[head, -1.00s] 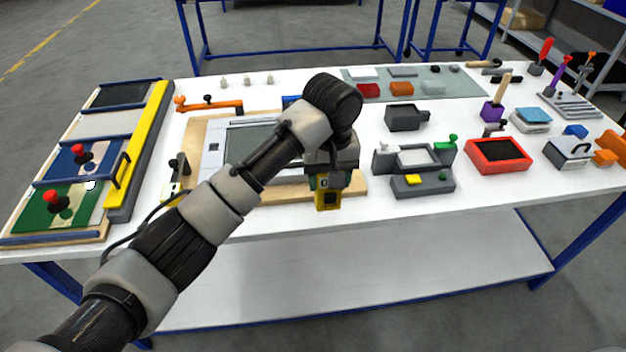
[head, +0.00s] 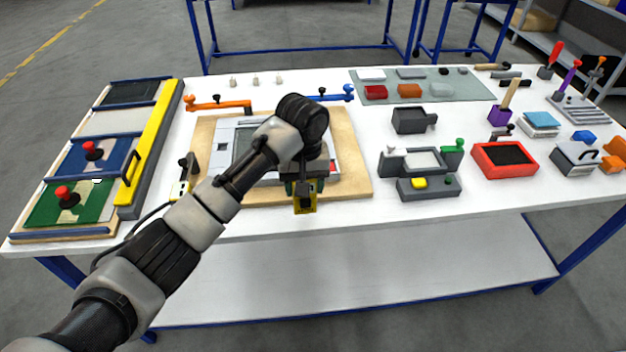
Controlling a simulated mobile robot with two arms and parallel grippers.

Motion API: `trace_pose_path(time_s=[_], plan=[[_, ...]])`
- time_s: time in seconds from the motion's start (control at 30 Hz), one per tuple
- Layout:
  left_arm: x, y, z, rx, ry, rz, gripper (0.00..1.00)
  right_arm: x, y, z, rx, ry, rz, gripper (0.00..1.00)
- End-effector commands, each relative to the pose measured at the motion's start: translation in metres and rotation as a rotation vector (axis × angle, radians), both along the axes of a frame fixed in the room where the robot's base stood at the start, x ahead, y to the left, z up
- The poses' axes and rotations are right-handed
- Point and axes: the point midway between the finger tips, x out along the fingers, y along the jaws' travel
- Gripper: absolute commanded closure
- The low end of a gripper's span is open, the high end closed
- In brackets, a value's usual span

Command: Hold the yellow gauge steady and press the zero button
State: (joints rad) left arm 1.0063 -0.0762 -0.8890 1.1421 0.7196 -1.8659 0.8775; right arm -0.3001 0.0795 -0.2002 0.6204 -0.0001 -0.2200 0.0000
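The yellow gauge (head: 306,204) is a small yellow block with a dark face, at the end of my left arm. My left gripper (head: 303,184) points down over the front edge of the wooden board and appears shut on the gauge; the fingers are mostly hidden by the wrist. The gauge seems to be just above the board's front edge; I cannot tell whether it touches. The zero button is too small to make out. My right gripper is not in view.
A wooden board (head: 354,180) with a grey framed panel (head: 222,150) lies under my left arm. A grey fixture (head: 427,187) with a yellow button and a red tray (head: 505,160) stand right. Bare white table lies between.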

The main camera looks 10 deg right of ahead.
Motion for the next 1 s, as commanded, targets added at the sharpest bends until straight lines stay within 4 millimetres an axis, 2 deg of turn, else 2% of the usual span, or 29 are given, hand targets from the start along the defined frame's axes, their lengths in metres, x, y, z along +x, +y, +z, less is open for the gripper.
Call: trace_pose_path(time_s=[0.43, 0.83, 1.0], plan=[[0.015, 0.025, -0.017, 0.001, 0.000, 0.001, 0.76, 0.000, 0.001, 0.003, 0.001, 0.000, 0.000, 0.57], [0.016, 0.027, -0.019, 0.000, -0.001, 0.000, 0.76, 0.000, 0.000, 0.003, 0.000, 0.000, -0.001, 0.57], [0.017, 0.029, -0.026, 0.000, 0.000, 0.001, 0.76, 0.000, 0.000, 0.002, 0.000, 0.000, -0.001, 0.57]])
